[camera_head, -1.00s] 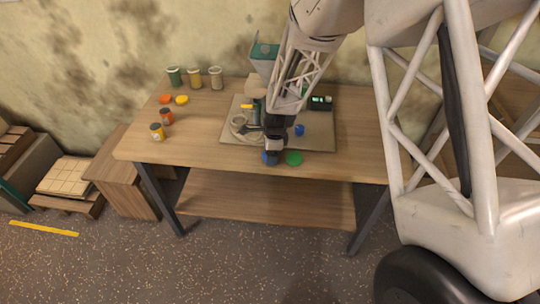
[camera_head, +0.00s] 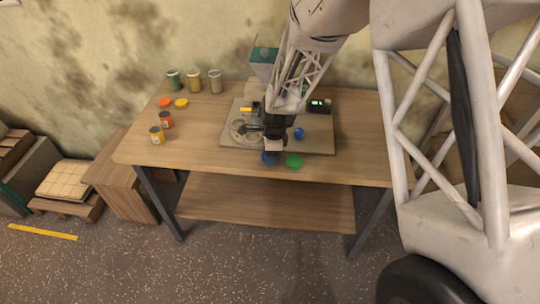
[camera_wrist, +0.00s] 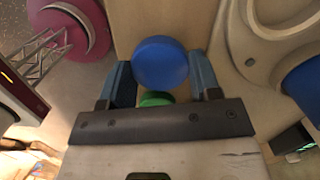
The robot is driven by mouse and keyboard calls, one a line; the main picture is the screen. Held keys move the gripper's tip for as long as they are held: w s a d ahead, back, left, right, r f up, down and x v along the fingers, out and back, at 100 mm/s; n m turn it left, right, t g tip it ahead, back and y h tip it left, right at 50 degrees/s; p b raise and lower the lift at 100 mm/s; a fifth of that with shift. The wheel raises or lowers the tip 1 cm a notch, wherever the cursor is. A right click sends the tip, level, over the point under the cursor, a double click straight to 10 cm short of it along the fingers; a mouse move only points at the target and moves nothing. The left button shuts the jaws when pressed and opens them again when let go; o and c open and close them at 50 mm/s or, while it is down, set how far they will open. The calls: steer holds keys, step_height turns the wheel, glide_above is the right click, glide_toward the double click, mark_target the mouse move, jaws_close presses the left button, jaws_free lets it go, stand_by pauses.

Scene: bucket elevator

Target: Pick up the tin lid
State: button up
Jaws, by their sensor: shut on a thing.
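A round blue tin lid (camera_head: 268,158) is at the front edge of the table, at the tip of my gripper (camera_head: 271,147). In the wrist view the blue lid (camera_wrist: 160,62) sits between the two fingers of my gripper (camera_wrist: 163,78), which is shut on it. I cannot tell whether the lid touches the table or is slightly above it. A green lid (camera_head: 294,162) lies just to the right, near the front edge.
The table's front left (camera_head: 195,155) is clear.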

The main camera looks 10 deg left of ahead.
step_height(320, 180, up, 2)
steer(key=shift+r, duration=0.15)
steer(key=s+d, duration=0.3)
steer(key=s, duration=0.4)
steer(key=s+d+r, duration=0.1)
steer(key=s+d, duration=0.2)
steer(key=s, duration=0.4)
steer(key=shift+s+r, duration=0.2)
steer(key=shift+s, duration=0.2)
steer(key=shift+w, duration=0.15)
steer(key=w+a+r+n, duration=0.1)
steer(key=w+n, duration=0.4)
steer(key=n, duration=0.3)
steer(key=w+a+r+n+h, duration=0.1)
steer(key=w+n, duration=0.4)
steer(key=n, duration=0.2)
steer(key=w+a+r+n+h, duration=0.1)
steer(key=w+a+r+n, duration=0.1)
steer(key=w+n, duration=0.3)
steer(key=shift+w+n+g, duration=0.2)
steer(key=shift+n+g, duration=0.2)
steer(key=shift+n, duration=1.4)
steer(key=w+a+r+n+t, duration=0.1)
steer(key=w+r+n, duration=0.1)
steer(key=w+n, duration=0.5)
steer(key=w+a+r+n+t, duration=0.1)
steer(key=w+n, duration=0.5)
steer(key=n, duration=0.8)
steer(key=shift+w+a+r, duration=0.35)
steer(key=shift+r, duration=0.25)
